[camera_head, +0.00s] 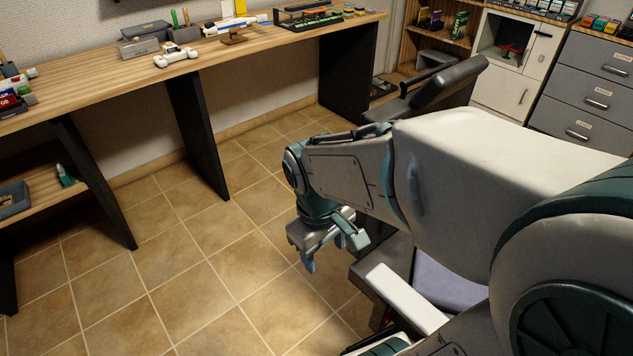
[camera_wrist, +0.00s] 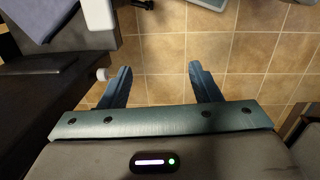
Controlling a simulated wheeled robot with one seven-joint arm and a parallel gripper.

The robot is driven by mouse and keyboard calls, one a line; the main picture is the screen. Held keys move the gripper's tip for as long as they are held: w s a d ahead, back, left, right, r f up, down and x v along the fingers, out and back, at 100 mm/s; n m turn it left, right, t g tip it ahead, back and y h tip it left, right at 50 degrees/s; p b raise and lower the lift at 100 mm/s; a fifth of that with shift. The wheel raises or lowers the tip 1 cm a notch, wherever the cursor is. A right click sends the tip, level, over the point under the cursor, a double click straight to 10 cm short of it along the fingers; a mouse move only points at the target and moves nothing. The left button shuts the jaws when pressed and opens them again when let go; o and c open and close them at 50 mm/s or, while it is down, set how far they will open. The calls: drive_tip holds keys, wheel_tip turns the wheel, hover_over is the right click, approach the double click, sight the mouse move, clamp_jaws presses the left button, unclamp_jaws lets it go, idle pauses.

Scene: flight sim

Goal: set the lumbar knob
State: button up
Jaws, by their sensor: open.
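A dark seat (camera_head: 365,283) with a pale blue-grey cushion (camera_head: 450,285) stands at the lower right in the head view, partly hidden by my arm. In the wrist view its cushion (camera_wrist: 38,15) is at the upper left. A small pale round knob (camera_wrist: 102,74) sticks out from the seat's dark side, just left of my left finger in the wrist view. Whether it is the lumbar knob I cannot tell. My gripper (camera_head: 333,250) points down beside the seat. In the wrist view my gripper (camera_wrist: 161,82) is open, with only floor tiles showing between its fingers.
A white armrest-like pad (camera_head: 405,298) lies beside the cushion. A wooden workbench (camera_head: 95,88) with dark legs runs along the wall. Grey drawers (camera_head: 585,90) and a white cabinet (camera_head: 503,88) stand at the back right. The tiled floor (camera_head: 190,260) left of my gripper is clear.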

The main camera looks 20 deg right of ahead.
drive_tip(key=w+f+m+t+h, duration=0.2)
drive_tip(key=w+f+m+h, duration=0.25)
drive_tip(key=f+m, duration=0.4)
drive_tip(key=w+f+m+t+h, duration=0.2)
drive_tip(key=w+f+m+h, duration=0.3)
drive_tip(key=f+m, duration=0.4)
drive_tip(key=w+f+m+t+h, duration=0.2)
drive_tip(key=w+f+m+h, duration=0.1)
drive_tip(key=f+m+h, duration=0.55)
drive_tip(key=w+d+r+m+y+b, duration=0.1)
drive_tip(key=w+d, duration=0.4)
drive_tip(key=d, duration=0.7)
drive_tip(key=shift+d+r+y+b, duration=0.4)
drive_tip(key=shift+r+y, duration=0.1)
drive_tip(key=c, duration=1)
